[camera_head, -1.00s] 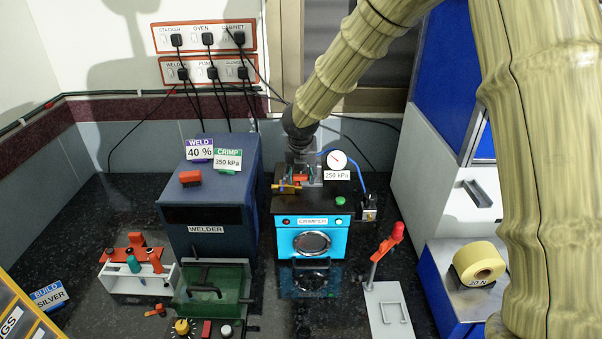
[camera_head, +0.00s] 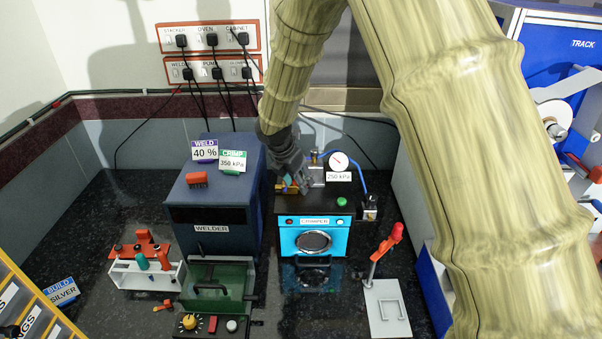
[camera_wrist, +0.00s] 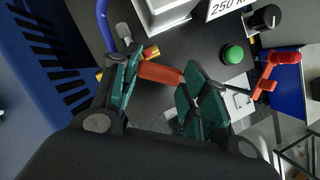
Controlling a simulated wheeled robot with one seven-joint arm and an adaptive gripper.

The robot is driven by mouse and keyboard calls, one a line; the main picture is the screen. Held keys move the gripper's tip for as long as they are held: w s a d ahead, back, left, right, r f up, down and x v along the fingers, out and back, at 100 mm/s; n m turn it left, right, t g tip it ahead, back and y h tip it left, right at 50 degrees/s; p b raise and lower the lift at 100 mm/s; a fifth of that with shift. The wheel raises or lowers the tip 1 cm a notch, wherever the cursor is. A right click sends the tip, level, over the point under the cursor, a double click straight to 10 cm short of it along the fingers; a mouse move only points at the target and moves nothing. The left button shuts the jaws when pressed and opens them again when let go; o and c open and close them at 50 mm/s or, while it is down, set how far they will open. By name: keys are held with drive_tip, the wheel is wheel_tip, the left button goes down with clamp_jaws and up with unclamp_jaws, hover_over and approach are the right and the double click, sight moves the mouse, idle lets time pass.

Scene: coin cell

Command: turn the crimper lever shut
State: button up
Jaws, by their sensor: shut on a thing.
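The crimper (camera_head: 314,238) is a bright blue box with a black top, right of the welder. My gripper (camera_wrist: 162,86) is over the left part of its top, its green-padded fingers on either side of the lever's orange-red grip (camera_wrist: 160,73). It is shut on that grip. Brass-coloured metal shows at the lever's end (camera_wrist: 151,52) in the wrist view. In the head view my gripper (camera_head: 296,183) hides most of the lever. The lever's exact angle cannot be told.
A gauge (camera_head: 338,161) with a 250 kPa label and a blue hose stand behind, right of the gripper. A green button (camera_head: 342,202) is on the crimper's top. The welder (camera_head: 213,205) stands close at left. A red-handled lever stand (camera_head: 387,305) is at front right.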

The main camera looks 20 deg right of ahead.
drive_tip(key=m, duration=0.2)
drive_tip(key=a+m+g+p, duration=0.2)
drive_tip(key=m, duration=0.1)
drive_tip(key=shift+m+h, duration=0.3)
drive_tip(key=shift+h, duration=0.1)
drive_tip(key=shift+w+a+m+g+p, duration=0.1)
drive_tip(key=shift+a+m+g+p, duration=0.25)
drive_tip(key=shift+m, duration=0.75)
drive_tip(key=shift+w+a+m+g+p, duration=0.1)
drive_tip(key=shift+a+m+g, duration=0.4)
drive_tip(key=shift+m, duration=0.6)
drive_tip(key=o, duration=1)
drive_tip(key=v, duration=1.2)
drive_tip(key=shift+d, duration=0.2)
